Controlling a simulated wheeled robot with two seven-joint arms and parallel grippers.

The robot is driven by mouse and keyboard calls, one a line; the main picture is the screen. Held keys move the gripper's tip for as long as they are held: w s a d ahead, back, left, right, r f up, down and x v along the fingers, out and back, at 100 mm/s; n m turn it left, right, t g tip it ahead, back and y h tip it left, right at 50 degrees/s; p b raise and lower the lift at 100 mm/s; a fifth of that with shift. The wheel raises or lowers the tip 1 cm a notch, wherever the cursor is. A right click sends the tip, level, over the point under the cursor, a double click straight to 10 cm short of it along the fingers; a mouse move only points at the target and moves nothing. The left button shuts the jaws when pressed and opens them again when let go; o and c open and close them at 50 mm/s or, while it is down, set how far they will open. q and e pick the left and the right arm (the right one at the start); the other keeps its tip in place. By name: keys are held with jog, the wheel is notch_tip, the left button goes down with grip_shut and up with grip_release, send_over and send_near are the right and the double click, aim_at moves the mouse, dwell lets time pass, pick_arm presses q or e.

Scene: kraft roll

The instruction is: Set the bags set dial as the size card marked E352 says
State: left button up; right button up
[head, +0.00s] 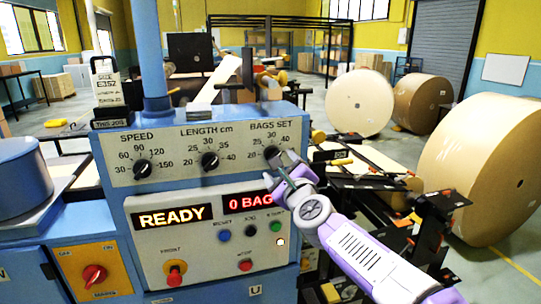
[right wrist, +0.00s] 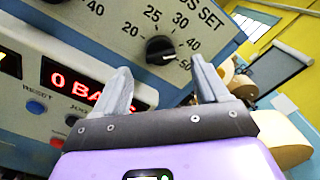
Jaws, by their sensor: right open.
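The bags set dial (head: 273,153) is a black knob at the right of the blue machine's pale panel. My left gripper is out of view.
The speed dial (head: 142,168) and length dial (head: 209,160) are left of the bags set dial. Below are a "READY" display (head: 174,217), a red "0 BAG" display (head: 248,202) and several push buttons. Large paper rolls (head: 490,165) stand at the right.

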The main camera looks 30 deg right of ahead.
aim_at(274, 155)
jog(key=shift+p+x, duration=1.3)
jog(key=shift+x, duration=2.25)
jog(key=shift+d, duration=0.1)
jog(key=shift+s, duration=0.1)
jog(key=c, duration=1)
jog(key=shift+o, duration=0.2)
